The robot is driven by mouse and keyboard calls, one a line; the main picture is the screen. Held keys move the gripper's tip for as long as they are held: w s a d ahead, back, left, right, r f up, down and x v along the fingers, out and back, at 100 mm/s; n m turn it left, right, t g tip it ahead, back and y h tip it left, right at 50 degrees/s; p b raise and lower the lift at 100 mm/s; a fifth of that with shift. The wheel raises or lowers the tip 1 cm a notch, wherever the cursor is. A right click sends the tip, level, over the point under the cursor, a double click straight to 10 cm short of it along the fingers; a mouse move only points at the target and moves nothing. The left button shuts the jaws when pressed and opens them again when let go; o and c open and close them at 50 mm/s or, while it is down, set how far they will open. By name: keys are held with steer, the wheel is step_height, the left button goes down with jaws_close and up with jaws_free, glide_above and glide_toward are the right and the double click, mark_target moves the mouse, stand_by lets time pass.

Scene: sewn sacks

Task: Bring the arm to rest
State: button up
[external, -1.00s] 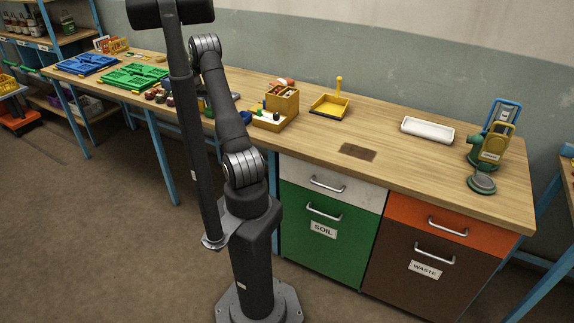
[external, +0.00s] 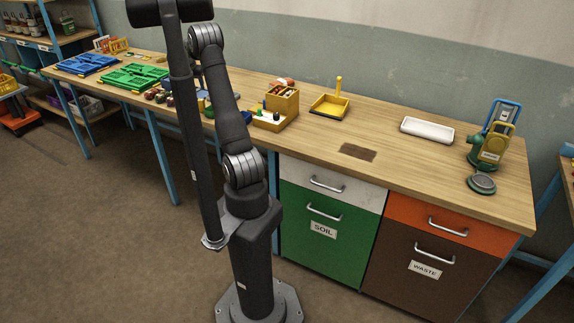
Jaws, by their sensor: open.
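My arm (external: 229,115) stands on its base in front of the bench, its upper link raised and leaning slightly left. Its elbow joint (external: 205,38) is at the top, beside the dark upright post (external: 182,110). The parts past the elbow are mostly hidden behind the post and the arm itself. I cannot make out my gripper or anything in it.
The wooden bench (external: 400,165) holds a yellow dustpan (external: 330,106), a wooden box (external: 283,99), a white tray (external: 427,130) and a green device (external: 486,150). Green (external: 135,76) and blue (external: 87,64) trays lie at left. The bench's middle right is largely clear.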

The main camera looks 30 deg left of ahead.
mark_target(201, 101)
steer(key=x, duration=1.2)
steer(key=shift+f, duration=0.1)
steer(key=shift+a+r, duration=0.1)
steer(key=shift+r, duration=1.7)
